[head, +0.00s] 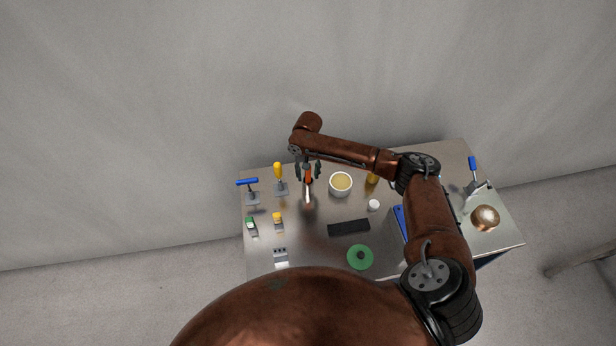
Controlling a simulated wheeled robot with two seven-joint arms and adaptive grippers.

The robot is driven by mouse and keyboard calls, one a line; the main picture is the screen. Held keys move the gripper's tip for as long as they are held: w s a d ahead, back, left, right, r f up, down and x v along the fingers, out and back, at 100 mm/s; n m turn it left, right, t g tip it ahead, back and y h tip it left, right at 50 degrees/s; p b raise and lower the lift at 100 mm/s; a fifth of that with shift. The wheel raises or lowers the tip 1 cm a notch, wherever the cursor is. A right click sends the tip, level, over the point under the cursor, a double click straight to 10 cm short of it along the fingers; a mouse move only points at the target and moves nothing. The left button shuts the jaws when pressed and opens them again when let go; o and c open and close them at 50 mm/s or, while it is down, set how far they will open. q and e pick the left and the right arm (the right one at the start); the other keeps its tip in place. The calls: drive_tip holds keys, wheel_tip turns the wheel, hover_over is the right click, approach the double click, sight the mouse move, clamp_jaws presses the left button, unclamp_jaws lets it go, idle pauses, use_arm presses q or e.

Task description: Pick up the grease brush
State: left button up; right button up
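The brush (308,192), with an orange-red handle and a pale tip, is near the back edge of the steel table (300,240), left of the white bowl. My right gripper (309,177) is over its handle end, with the fingers spread on either side of it. The gripper looks open. I cannot tell whether a finger touches the handle, and part of the handle is hidden under the gripper. My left gripper is not in view.
Close by stand a yellow-handled tool (278,172), a blue-handled scraper (248,183) and a white bowl (341,184) with yellow contents. A black bar (349,227) and a green disc (360,257) lie nearer. My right arm hides part of the table's right side.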

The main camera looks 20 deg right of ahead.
drive_tip(key=shift+f, duration=0.2)
clamp_jaws()
idle(0.3)
